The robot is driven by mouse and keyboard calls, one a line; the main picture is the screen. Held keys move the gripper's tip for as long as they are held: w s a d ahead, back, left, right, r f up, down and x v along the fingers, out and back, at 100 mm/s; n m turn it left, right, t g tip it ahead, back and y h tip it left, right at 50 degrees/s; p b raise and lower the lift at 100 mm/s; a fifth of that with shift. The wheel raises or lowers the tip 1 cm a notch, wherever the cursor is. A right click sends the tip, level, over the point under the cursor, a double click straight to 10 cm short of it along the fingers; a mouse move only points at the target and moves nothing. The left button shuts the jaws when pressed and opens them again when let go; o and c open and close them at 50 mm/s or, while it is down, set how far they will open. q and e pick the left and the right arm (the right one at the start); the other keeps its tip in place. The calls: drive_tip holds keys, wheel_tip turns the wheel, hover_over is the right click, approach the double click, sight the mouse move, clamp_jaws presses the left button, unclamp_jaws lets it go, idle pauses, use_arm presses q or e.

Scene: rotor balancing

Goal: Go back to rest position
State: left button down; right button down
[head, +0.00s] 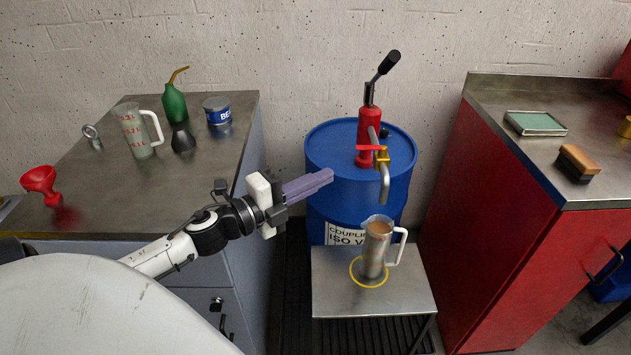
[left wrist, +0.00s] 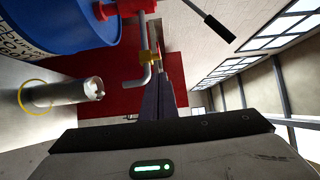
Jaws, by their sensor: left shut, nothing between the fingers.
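My left gripper (head: 330,175) is shut and empty. Its purple-grey fingers point right, in front of the blue drum's left side and apart from the pump. In the left wrist view its shut fingers (left wrist: 157,97) show beyond the dark gripper edge. My left arm comes in from the lower left in the head view. My right gripper is not in view. A clear jug (head: 374,258) with brown liquid stands upright on a small metal stand (head: 330,292), at a yellow ring, below the pump spout. The jug also shows in the left wrist view (left wrist: 62,94).
A blue drum (head: 330,155) carries a red hand pump (head: 367,140). The left bench (head: 100,185) holds a measuring jug (head: 136,132), a green oil can (head: 174,104), a tin (head: 217,111) and a red funnel (head: 41,180). A red cabinet (head: 505,260) stands right, with a brush (head: 578,163) on top.

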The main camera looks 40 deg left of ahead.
use_arm(q)
drive_tip(key=shift+s+a, duration=0.2)
drive_tip(key=shift+s, duration=0.05)
idle(0.5)
drive_tip(key=s+d+f+n+g+y, duration=0.3)
drive_tip(key=s+f+n+g+y, duration=0.4)
drive_tip(key=s+f+n, duration=0.5)
drive_tip(key=s+d+f+n+g+h, duration=0.2)
drive_tip(key=s+d+f+n+g, duration=0.15)
drive_tip(key=s+d, duration=0.25)
drive_tip(key=s+d+f+n+g+h, duration=0.1)
drive_tip(key=s+d+f+n+g, duration=0.25)
drive_tip(key=s+d, duration=0.25)
drive_tip(key=w+d+f+t+h, duration=0.1)
drive_tip(key=d+f+t, duration=0.1)
drive_tip(key=f, duration=0.3)
drive_tip(key=w+d+f+t+h, duration=0.1)
drive_tip(key=w+d+f+t, duration=0.1)
drive_tip(key=f, duration=0.4)
drive_tip(key=shift+w+d+t, duration=0.3)
drive_tip(key=shift+d+t, duration=0.05)
drive_tip(key=shift+t, duration=0.15)
